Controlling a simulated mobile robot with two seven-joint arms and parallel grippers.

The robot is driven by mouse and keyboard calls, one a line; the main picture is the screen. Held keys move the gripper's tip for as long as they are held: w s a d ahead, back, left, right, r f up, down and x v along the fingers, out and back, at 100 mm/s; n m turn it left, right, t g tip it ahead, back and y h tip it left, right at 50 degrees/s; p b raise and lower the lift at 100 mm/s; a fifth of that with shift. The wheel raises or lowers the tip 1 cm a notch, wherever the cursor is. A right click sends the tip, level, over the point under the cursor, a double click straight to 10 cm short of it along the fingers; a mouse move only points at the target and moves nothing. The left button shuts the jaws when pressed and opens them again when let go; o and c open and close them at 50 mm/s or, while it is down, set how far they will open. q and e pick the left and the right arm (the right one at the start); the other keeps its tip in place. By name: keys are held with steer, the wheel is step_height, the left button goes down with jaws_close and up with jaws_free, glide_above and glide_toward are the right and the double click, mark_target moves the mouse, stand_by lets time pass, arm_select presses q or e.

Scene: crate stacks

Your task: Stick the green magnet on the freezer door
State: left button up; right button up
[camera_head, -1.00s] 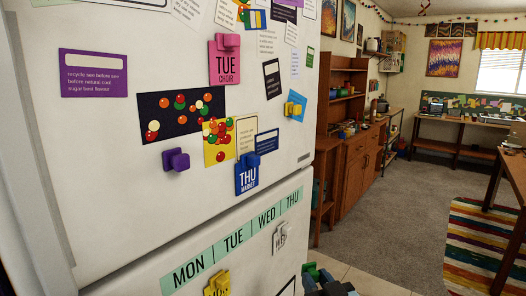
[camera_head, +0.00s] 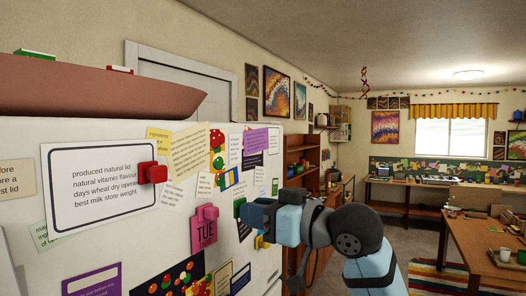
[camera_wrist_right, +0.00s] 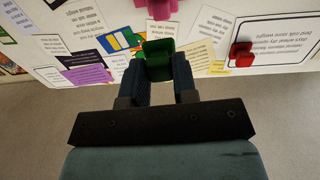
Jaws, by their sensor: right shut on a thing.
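The green magnet (camera_head: 239,207) is held between the fingers of my right gripper (camera_head: 256,217), in front of the white upper fridge door (camera_head: 80,131). In the right wrist view the green magnet (camera_wrist_right: 158,60) sits between the two dark fingers, with papers on the door behind it. I cannot tell whether it touches the door. My left gripper is not in view.
Papers cover much of the door. A red magnet (camera_head: 152,173) holds a large white card (camera_head: 100,215). A reddish-brown long object (camera_head: 100,95) lies on top of the fridge. A wooden shelf (camera_head: 301,150) and a table (camera_head: 480,235) stand beyond; carpet floor lies between.

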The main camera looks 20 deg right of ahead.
step_height(320, 180, up, 7)
steer(key=s+y+p, duration=0.1)
steer(key=s+p, duration=0.1)
steer(key=shift+n+g, duration=0.4)
steer(key=x, duration=0.8)
steer(key=shift+w+a+r, duration=0.25)
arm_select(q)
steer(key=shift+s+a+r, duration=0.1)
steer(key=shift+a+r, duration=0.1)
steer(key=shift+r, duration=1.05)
arm_select(e)
steer(key=shift+w+a, duration=0.2)
steer(key=shift+w, duration=0.05)
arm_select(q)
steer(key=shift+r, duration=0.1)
arm_select(e)
steer(key=shift+w+a, duration=0.15)
steer(key=shift+w, duration=0.05)
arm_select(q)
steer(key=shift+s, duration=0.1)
arm_select(e)
steer(key=o, duration=0.8)
steer(key=shift+w, duration=0.1)
steer(key=shift+o, duration=0.2)
